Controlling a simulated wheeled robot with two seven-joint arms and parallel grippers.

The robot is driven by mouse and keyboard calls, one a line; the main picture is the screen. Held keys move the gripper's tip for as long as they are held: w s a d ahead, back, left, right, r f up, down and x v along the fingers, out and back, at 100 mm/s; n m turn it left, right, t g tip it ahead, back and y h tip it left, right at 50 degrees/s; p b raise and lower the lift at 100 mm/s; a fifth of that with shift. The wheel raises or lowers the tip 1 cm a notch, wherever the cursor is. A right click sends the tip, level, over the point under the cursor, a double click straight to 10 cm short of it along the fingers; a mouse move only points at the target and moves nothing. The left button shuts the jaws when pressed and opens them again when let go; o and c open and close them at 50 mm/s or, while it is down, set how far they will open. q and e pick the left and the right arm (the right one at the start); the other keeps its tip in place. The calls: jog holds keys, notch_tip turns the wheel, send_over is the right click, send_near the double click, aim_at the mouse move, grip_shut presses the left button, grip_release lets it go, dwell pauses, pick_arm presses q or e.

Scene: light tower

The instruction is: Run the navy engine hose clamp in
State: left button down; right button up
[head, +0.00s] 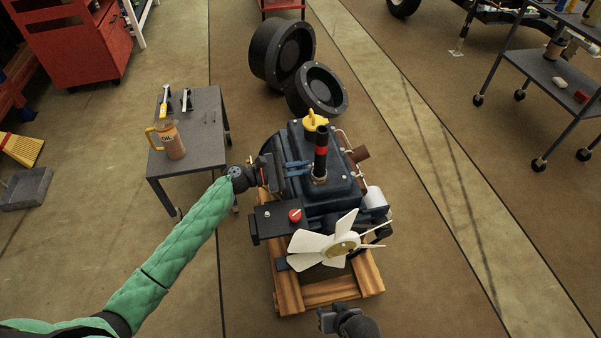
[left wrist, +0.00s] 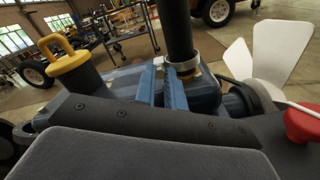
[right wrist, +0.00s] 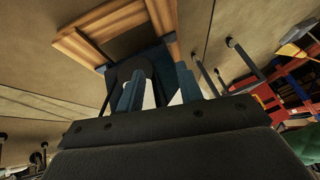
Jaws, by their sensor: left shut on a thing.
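The navy engine (head: 345,192) sits on a wooden pallet (head: 290,289). A black hose (head: 320,151) with a red band stands upright on it. The silver hose clamp (head: 319,179) is around the hose's base, with a brass-coloured part below; the clamp also shows in the left wrist view (left wrist: 184,66). My left gripper (head: 306,168) reaches in from the left, its blue fingers shut at the clamp's side; what lies between the tips is mostly hidden. My right gripper (head: 327,317) is open and empty in front of the pallet; its spread fingers show in the right wrist view (right wrist: 158,70).
A white fan (head: 335,246) fronts the engine. A black box with a red knob (head: 295,215) and a yellow cap (head: 314,120) are near my left gripper. A grey table (head: 203,135) with an oil jug (head: 170,140) stands left. Tyres (head: 318,90) lie behind.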

pick_arm(q)
jog(key=m+b, duration=0.2)
jog(key=shift+m, duration=0.3)
pick_arm(e)
notch_tip(320, 180, down, 11)
jog(key=t, duration=0.1)
jog(key=shift+s+f, duration=0.15)
jog(key=shift+s, duration=0.25)
pick_arm(q)
jog(key=c, duration=1.5)
grip_release()
jog(key=shift+a, duration=0.1)
pick_arm(e)
jog(key=shift+a, duration=0.1)
pick_arm(q)
jog(key=shift+o, duration=0.2)
jog(key=shift+s, duration=0.1)
